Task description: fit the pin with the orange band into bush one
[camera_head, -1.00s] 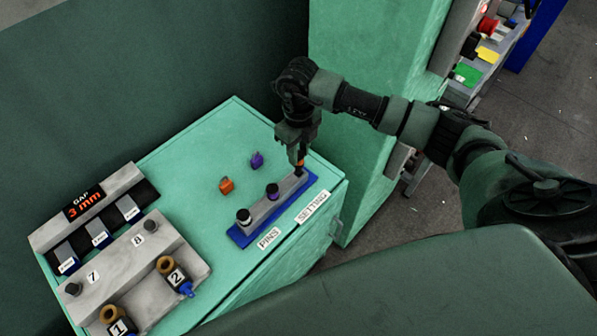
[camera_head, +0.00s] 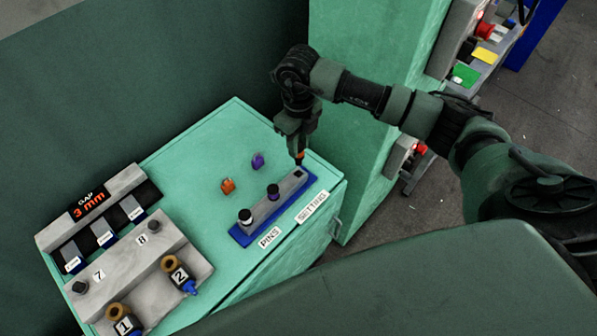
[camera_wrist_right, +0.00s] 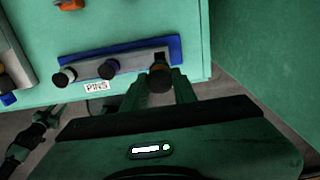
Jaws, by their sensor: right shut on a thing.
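My right gripper (camera_head: 299,143) is shut on the pin with the orange band (camera_head: 300,157). It holds the pin upright, just above the empty square hole at the right end of the grey pin rack (camera_head: 285,195). In the right wrist view the pin (camera_wrist_right: 160,80) sits between the fingertips, its lower part mostly hidden.
Two other pins, white-banded (camera_head: 245,217) and purple-banded (camera_head: 273,191), stand in the rack. Orange (camera_head: 228,186) and purple (camera_head: 258,161) small pieces lie behind it. Bush two (camera_head: 171,264) is beside bush one. A "3 mm" gap display (camera_head: 88,202) stands behind. A green column (camera_head: 370,150) rises at right.

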